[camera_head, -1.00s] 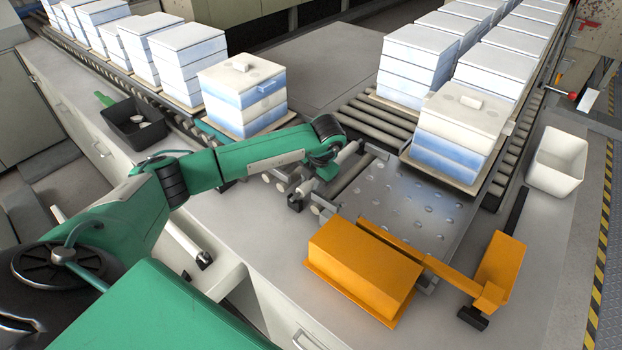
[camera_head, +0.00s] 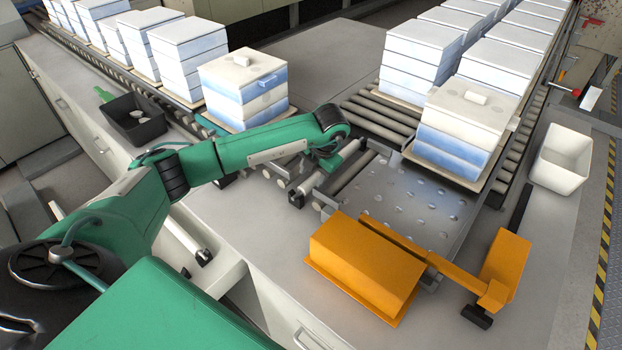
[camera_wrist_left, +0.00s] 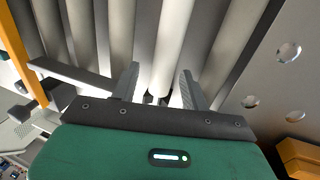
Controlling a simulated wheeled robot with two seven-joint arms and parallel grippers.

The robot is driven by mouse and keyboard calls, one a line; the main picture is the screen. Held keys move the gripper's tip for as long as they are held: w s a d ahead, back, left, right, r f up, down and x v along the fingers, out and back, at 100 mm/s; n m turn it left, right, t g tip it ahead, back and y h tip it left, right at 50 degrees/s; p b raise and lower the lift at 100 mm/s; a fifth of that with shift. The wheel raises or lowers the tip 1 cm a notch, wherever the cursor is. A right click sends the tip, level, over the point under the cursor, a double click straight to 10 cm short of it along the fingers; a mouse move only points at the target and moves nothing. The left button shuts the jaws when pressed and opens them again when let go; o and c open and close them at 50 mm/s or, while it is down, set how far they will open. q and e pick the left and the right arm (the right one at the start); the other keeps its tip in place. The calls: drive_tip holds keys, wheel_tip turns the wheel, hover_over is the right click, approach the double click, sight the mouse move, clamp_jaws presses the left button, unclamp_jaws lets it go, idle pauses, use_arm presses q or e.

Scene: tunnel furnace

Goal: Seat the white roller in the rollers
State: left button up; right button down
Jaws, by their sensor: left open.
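A white roller (camera_wrist_left: 174,45) shows in the left wrist view, with its near end between the two fingers of my left gripper (camera_wrist_left: 157,78). The fingers are spread, one on each side of it, with gaps showing. Pale grey rollers (camera_wrist_left: 118,40) lie alongside it, roughly parallel. In the head view my left gripper (camera_head: 326,162) is low over the near left end of the roller bed (camera_head: 353,172), beside the perforated metal plate. My wrist hides part of the rollers there. I cannot tell whether the white roller lies level with the others. My right gripper is not in view.
The perforated plate (camera_head: 415,200) lies right of the rollers. An orange box (camera_head: 365,265) and orange bracket (camera_head: 503,268) stand in front. Stacked white-and-blue blocks (camera_head: 462,130) stand behind. A black bin (camera_head: 135,122) is left and a white bin (camera_head: 560,158) right.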

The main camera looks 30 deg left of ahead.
use_arm(q)
drive_tip(key=b+v, duration=0.2)
drive_tip(key=v, duration=0.9)
drive_tip(key=shift+r, duration=0.4)
drive_tip(key=shift+s+d, duration=0.1)
